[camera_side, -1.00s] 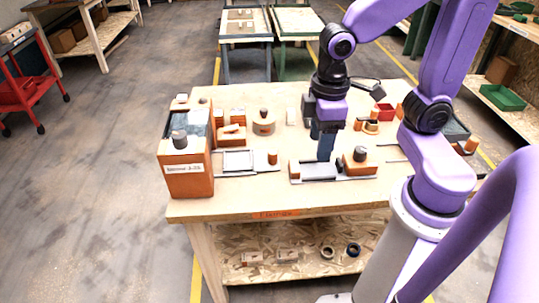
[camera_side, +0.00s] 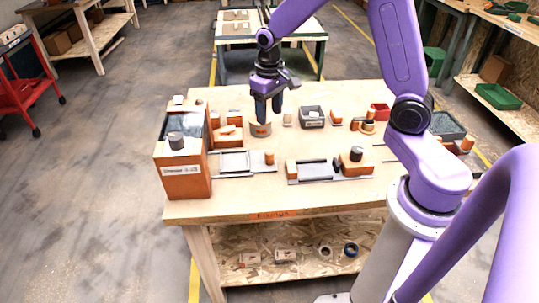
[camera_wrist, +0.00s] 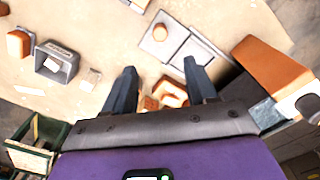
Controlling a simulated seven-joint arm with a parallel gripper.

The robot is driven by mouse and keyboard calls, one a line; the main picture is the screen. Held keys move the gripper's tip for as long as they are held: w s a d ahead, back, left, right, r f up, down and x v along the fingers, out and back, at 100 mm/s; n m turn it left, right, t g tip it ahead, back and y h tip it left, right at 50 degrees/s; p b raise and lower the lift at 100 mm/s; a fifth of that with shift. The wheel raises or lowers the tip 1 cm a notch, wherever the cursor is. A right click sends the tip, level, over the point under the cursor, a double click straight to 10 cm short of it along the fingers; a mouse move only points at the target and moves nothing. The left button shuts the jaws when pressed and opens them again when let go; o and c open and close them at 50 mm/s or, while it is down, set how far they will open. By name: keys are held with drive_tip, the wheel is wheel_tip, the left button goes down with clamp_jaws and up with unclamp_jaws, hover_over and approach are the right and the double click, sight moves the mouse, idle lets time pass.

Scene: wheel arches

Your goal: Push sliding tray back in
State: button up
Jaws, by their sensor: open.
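Two shallow grey trays on flat rails lie near the front of the table in the side view. The left tray (camera_side: 234,162) has an orange upright piece (camera_side: 269,158) by its right end. The right tray (camera_side: 316,171) has a small orange block (camera_side: 291,168) at its left end and an orange block with a dark knob (camera_side: 353,163) at its right. I cannot tell which is the sliding tray. My gripper (camera_side: 268,110) is open and empty, pointing down over the back-left of the table, apart from both trays. Its two fingers show spread in the wrist view (camera_wrist: 160,85).
A tall orange box (camera_side: 186,178) with a dark knob stands at the table's left. A dark grey labelled bin (camera_side: 312,117) and a red bin (camera_side: 382,111) stand toward the back. The table strip in front of the trays is clear.

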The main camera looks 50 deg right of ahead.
sight(269, 152)
wheel_tip(269, 152, down, 16)
drive_tip(key=shift+f, duration=0.2)
idle(0.4)
drive_tip(key=shift+a, duration=0.1)
clamp_jaws()
